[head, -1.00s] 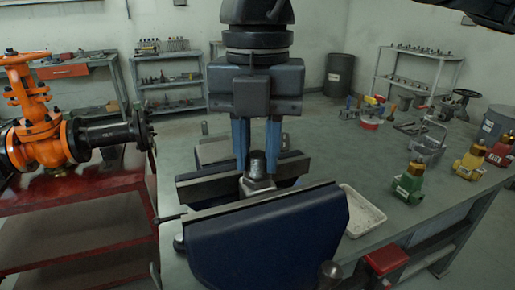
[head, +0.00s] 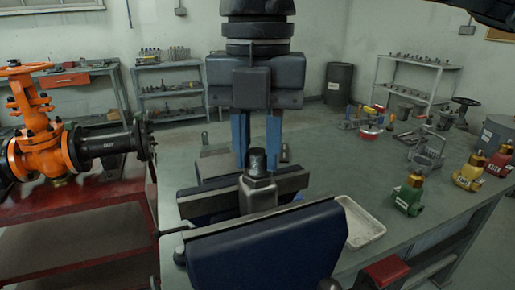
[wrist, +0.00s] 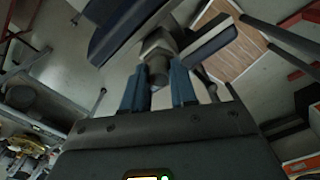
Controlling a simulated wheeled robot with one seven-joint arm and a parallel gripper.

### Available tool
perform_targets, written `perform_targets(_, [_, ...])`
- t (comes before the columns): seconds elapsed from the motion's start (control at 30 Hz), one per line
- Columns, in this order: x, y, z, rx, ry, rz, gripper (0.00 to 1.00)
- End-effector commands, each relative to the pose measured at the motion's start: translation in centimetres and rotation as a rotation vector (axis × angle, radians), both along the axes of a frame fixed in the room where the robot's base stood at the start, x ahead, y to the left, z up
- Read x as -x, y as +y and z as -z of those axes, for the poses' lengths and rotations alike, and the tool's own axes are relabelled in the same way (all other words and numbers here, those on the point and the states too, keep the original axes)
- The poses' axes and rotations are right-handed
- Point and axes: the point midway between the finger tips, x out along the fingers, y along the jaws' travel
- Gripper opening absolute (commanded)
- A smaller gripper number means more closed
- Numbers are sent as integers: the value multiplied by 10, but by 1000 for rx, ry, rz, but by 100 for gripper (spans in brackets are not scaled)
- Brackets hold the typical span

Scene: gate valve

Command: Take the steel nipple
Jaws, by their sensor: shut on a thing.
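The steel nipple (head: 257,162) is a short dark threaded piece standing upright on a paler, squared metal body (head: 258,194). The body stands between the two jaws of the blue vise (head: 265,252). Its lower end is close to the front jaw, and I cannot tell whether it touches the vise. My gripper (head: 257,165) points down from above, with one blue finger on each side of the nipple, and is shut on it. The wrist view shows the nipple (wrist: 159,74) between the blue fingertips (wrist: 160,82).
A white tray (head: 363,232) lies right of the vise. Green (head: 408,196), yellow (head: 468,174) and red valves stand on the bench at right. An orange gate valve (head: 38,145) sits on a red stand at left. The bench right of my gripper is mostly clear.

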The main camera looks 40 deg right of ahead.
Motion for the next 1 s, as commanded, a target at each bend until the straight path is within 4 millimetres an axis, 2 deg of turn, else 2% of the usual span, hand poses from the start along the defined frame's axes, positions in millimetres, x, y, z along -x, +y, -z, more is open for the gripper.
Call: perform_targets(1.0, [0, 0, -37, 0, -1, 0, 0])
